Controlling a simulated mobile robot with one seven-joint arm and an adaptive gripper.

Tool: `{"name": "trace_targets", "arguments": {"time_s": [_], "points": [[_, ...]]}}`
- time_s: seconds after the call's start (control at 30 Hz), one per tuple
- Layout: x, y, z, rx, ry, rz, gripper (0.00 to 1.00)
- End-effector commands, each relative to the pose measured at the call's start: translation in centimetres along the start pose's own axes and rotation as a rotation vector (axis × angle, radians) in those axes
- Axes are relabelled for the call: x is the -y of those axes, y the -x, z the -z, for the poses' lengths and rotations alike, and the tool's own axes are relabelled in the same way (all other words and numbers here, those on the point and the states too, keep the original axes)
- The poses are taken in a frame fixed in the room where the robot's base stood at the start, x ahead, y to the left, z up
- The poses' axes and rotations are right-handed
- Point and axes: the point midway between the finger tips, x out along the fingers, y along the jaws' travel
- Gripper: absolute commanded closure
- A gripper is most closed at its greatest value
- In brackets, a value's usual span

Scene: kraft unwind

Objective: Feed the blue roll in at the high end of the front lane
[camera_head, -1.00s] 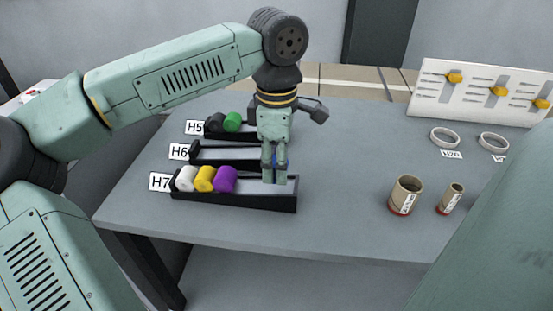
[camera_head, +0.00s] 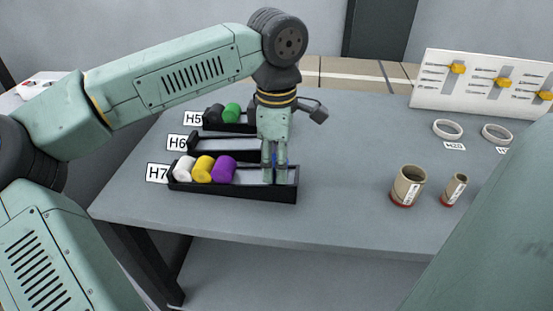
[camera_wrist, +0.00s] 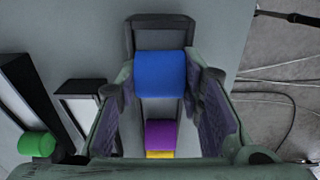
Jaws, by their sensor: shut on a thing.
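My gripper (camera_head: 275,178) is shut on the blue roll (camera_wrist: 160,75). Its fingers are on either side of the roll in the wrist view, and only a sliver of blue shows between them in the head view. The fingertips are at the right part of the front lane (camera_head: 235,192), labelled H7, and look level with its walls. I cannot tell whether the blue roll touches the lane floor. White (camera_head: 184,168), yellow (camera_head: 202,169) and purple (camera_head: 223,169) rolls sit at the lane's left end, apart from the blue roll.
The middle lane (camera_head: 222,151), H6, looks empty where visible. The back lane, H5, holds a dark roll (camera_head: 214,113) and a green roll (camera_head: 232,112). Two cardboard tubes (camera_head: 408,186) (camera_head: 454,189), rings (camera_head: 448,129) and a slider panel (camera_head: 485,82) are on the right. The table between is clear.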

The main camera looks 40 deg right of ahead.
Motion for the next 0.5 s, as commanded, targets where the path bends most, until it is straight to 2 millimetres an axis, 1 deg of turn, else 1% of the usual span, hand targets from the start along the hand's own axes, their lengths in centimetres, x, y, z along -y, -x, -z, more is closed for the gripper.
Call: {"name": "trace_targets", "arguments": {"time_s": [0.17, 0.2, 0.5], "points": [[0.00, 0.03, 0.00, 0.000, 0.000, 0.000, 0.93], [0.00, 0.03, 0.00, 0.000, 0.000, 0.000, 0.64], [0.00, 0.03, 0.00, 0.000, 0.000, 0.000, 0.44]]}}
